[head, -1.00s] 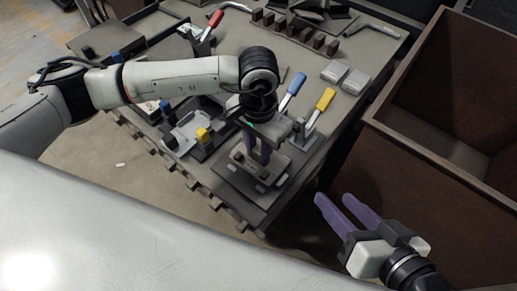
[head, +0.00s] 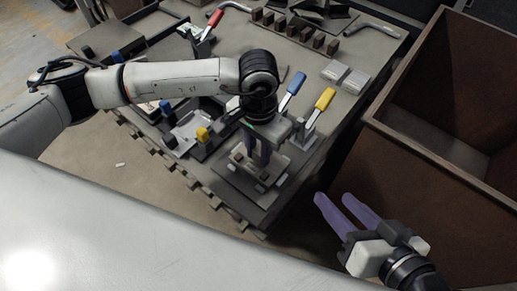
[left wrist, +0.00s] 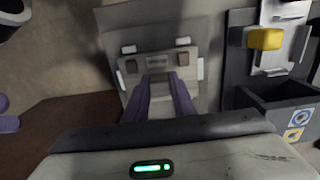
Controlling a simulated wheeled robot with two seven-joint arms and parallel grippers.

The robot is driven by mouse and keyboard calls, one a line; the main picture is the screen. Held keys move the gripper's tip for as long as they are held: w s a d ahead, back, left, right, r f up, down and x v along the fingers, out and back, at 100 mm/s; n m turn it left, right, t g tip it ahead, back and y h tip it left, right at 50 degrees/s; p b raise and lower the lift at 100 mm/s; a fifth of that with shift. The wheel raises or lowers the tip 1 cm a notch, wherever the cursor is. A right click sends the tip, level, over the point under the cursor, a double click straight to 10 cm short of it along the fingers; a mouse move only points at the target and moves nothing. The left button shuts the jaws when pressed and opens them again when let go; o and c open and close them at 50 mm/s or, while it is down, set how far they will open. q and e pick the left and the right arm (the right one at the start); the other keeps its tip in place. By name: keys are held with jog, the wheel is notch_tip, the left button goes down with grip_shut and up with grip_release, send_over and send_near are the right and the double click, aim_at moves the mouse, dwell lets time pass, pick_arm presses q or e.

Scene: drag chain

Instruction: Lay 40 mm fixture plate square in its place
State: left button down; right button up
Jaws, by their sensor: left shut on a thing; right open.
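The fixture plate (head: 258,163) is a small grey block with dark square marks at its ends. It also shows in the left wrist view (left wrist: 157,66). My left gripper (head: 260,158) points down and is shut on it. The plate is over a larger grey base (left wrist: 150,22) with light pads around it, at the front corner of the table. I cannot tell whether the plate touches the base. My right gripper (head: 332,197) is open and empty, with purple fingers, off the table's front right.
Clamps with a blue handle (head: 296,83) and a yellow handle (head: 326,99) stand just behind the base. A fixture with a yellow knob (head: 203,134) is to its left. A large brown bin (head: 420,165) stands to the right of the table (head: 335,105).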

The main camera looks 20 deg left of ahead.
pick_arm(q)
jog(key=shift+f, duration=0.7)
dwell(0.5)
jog(key=c, duration=1.4)
grip_release()
pick_arm(e)
jog(key=shift+r, duration=0.1)
pick_arm(q)
notch_tip(320, 180, up, 4)
jog(key=shift+p, duration=0.85)
notch_tip(320, 180, up, 6)
jog(key=shift+f+p, duration=0.2)
jog(key=shift+p, duration=0.65)
jog(key=shift+r, duration=0.4)
pick_arm(e)
jog(key=d+f, duration=0.1)
jog(key=f+g+h, duration=0.1)
jog(key=f, duration=0.1)
jog(key=shift+s+d+h, duration=0.15)
jog(key=shift+d+h, duration=0.15)
jog(key=shift+d, duration=0.1)
